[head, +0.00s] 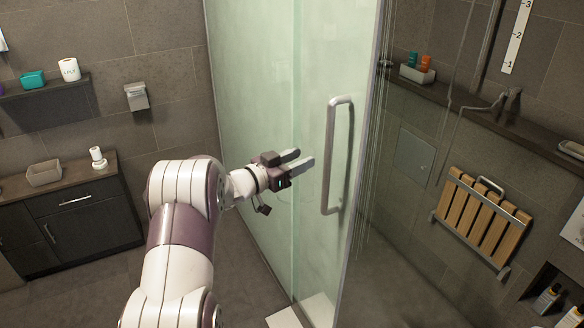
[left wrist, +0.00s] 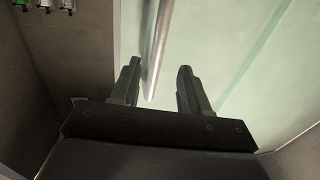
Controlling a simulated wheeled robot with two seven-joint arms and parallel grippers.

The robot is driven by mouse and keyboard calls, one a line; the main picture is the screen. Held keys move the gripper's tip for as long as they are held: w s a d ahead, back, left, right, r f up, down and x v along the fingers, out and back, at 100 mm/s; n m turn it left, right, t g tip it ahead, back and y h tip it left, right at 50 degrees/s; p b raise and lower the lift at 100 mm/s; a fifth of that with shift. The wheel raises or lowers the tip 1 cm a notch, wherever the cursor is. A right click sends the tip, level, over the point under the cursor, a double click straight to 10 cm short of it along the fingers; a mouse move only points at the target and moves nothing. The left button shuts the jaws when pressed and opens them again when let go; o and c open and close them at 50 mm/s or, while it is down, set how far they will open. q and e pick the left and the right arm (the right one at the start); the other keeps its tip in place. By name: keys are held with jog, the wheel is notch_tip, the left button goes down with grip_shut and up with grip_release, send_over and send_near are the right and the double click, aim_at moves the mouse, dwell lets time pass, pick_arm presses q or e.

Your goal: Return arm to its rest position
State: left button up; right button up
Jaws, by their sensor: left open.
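My left gripper (head: 300,162) reaches in from the lower left with its arm stretched forward in the head view. Its two fingers are apart, and they point at the metal door handle (head: 331,160) of the glass shower door (head: 255,110). In the left wrist view the gripper (left wrist: 157,88) is open, and the handle bar (left wrist: 158,45) shows between the lines of the two fingers, nearer the left one. I cannot tell whether the fingers touch the bar. Nothing is held. My right gripper is not in view.
A dark vanity cabinet (head: 85,222) stands at the left with a tray (head: 44,173) on it. A shelf (head: 45,103) hangs above. Behind the glass at the right are a wooden folding seat (head: 483,217) and a ledge (head: 460,100). The floor between cabinet and door is clear.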

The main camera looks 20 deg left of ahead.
pick_arm(q)
jog(key=shift+v, duration=1.1)
